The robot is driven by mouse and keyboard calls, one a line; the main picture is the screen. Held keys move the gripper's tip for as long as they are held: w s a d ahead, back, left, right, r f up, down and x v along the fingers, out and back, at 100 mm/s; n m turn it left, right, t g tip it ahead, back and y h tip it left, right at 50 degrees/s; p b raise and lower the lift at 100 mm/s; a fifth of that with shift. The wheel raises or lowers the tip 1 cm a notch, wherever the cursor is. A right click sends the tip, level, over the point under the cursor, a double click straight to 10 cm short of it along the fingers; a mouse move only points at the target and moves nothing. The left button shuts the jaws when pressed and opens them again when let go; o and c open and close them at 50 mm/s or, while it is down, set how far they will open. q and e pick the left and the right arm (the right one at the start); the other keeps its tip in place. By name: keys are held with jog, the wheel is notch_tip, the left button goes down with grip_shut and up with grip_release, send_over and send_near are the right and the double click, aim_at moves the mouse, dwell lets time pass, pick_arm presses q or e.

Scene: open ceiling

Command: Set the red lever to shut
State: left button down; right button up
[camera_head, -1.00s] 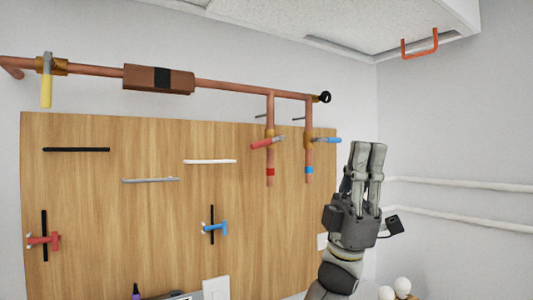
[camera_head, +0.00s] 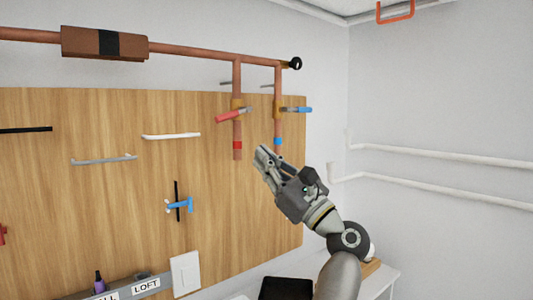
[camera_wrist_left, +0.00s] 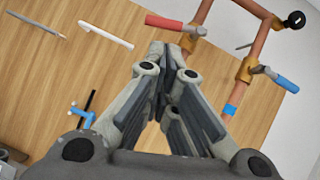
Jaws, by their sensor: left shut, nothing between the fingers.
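The red lever (camera_head: 230,116) sits on the left of two vertical copper pipes, at a brass valve (camera_head: 237,104) above a red band. Its handle points out to the left, roughly across the pipe. In the left wrist view the red lever (camera_wrist_left: 172,23) lies just beyond my fingertips, near the top. My left gripper (camera_head: 261,154) is shut and empty, below and to the right of the red lever, apart from it in the head view. The blue lever (camera_head: 298,109) sits on the right pipe and points right; it also shows in the wrist view (camera_wrist_left: 278,80). My right gripper is out of view.
A wooden board (camera_head: 70,205) stands behind the pipes, with white and grey bars and a blue-handled fitting (camera_head: 180,205). A copper pipe (camera_head: 190,53) runs along the top. White pipes (camera_head: 440,150) line the right wall. Space right of the board is open.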

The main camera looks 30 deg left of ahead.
aim_at(232, 114)
pick_arm(q)
jog(key=shift+p+x, duration=3.9)
jog(key=shift+x, duration=1.6)
